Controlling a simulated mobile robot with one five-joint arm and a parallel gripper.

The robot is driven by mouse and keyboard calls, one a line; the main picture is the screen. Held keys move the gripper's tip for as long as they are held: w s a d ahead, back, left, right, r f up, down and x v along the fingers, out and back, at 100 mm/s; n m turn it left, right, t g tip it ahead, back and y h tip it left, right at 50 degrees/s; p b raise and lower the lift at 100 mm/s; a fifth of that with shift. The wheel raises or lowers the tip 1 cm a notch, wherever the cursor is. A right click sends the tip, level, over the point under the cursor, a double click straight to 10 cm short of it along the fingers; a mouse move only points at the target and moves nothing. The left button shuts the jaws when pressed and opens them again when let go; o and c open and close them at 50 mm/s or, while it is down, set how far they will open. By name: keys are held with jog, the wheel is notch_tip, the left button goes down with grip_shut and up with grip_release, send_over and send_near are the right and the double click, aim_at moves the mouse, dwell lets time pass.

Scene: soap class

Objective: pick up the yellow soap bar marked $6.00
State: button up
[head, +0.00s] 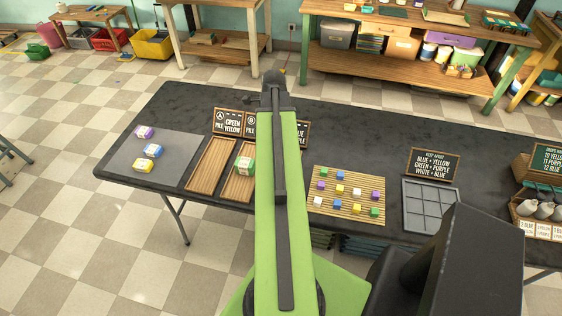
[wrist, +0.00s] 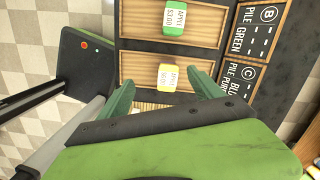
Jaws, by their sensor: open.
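A yellow soap bar (wrist: 166,79) with a pale label lies in a wooden tray (wrist: 138,66) in the wrist view. Its label seems to read APPLE and $6.00, but is small. My gripper (wrist: 160,86) is open, its two green fingers on either side of the bar's near end in the picture, with gaps. I cannot tell its height above the bar. In the head view my arm hides this bar and the gripper. Another yellow bar (head: 144,165) lies on the grey mat (head: 178,148) at left; its label is unreadable.
A green bar (wrist: 174,19) marked $3.00 lies in the adjacent tray. Purple (head: 145,132) and blue (head: 153,150) bars share the mat. Signs (head: 229,122) stand behind the trays. A slatted board (head: 318,210) with several coloured cubes is right of my arm.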

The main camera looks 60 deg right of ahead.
jog(key=s+d+r+m, duration=0.1)
jog(key=s+d+m, duration=0.3)
jog(key=s+d, duration=0.15)
jog(key=f+b, duration=0.4)
jog(key=a+f+b, duration=0.1)
jog(key=f+b, duration=0.2)
jog(key=f, duration=0.1)
jog(key=w+f+b, duration=0.1)
jog(key=f+b, duration=0.3)
jog(key=shift+a+b, duration=0.25)
jog(key=shift+b, duration=0.05)
jog(key=f+b, duration=0.2)
jog(key=w+f+b, duration=0.1)
jog(key=f+b, duration=0.2)
jog(key=shift+a+f+b, duration=0.1)
jog(key=shift+f+b, duration=0.15)
jog(key=shift+b, duration=0.05)
jog(key=shift+r, duration=0.2)
jog(key=c, duration=1.5)
